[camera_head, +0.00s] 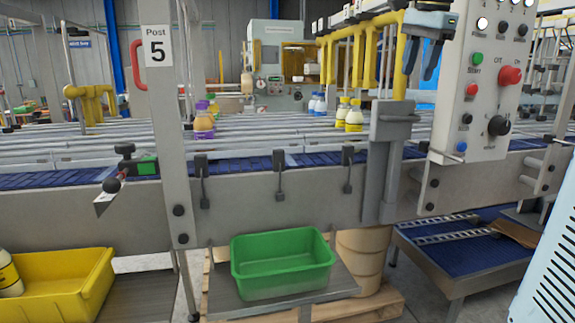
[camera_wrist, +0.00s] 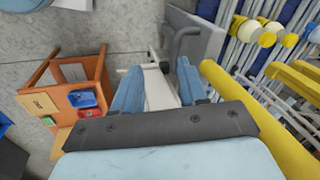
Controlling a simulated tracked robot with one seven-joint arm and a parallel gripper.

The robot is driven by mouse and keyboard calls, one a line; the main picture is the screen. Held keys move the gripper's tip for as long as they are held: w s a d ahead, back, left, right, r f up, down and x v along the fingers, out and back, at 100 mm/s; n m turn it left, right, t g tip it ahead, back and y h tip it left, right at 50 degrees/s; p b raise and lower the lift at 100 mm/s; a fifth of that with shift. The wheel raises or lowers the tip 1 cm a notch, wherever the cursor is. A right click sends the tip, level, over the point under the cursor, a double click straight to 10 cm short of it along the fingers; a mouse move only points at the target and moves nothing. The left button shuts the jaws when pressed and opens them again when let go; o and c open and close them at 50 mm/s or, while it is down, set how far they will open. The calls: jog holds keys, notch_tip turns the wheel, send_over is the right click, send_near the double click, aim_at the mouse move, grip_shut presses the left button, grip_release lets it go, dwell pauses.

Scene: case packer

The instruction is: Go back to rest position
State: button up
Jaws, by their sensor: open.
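My gripper (camera_head: 420,70) hangs at the top right of the head view, fingers pointing down, in front of the yellow pipes and left of the control panel. In the wrist view my gripper (camera_wrist: 160,82) shows two blue fingers spread apart with nothing between them. The gripper is open and empty, and I see it touching nothing.
The control panel (camera_head: 480,95) with its red button stands close right of my gripper. The conveyor (camera_head: 270,155) carries several bottles. A green bin (camera_head: 282,285) and a yellow bin (camera_head: 80,290) sit below it. The wrist view shows an orange stand (camera_wrist: 45,75).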

jog(key=s+a+f+n+t, duration=0.1)
jog(key=s+a+f+n, duration=0.2)
jog(key=s+f+n, duration=0.3)
jog(key=s+a+f+n+t, duration=0.1)
jog(key=s+a+f+n, duration=0.2)
jog(key=s+f+n, duration=0.4)
jog(key=s+f, duration=0.7)
jog(key=f, duration=0.6)
jog(key=shift+s+a+f+t, duration=0.15)
jog(key=shift+s+f+t, duration=0.1)
jog(key=shift+s+t, duration=0.15)
jog(key=shift+w, duration=0.1)
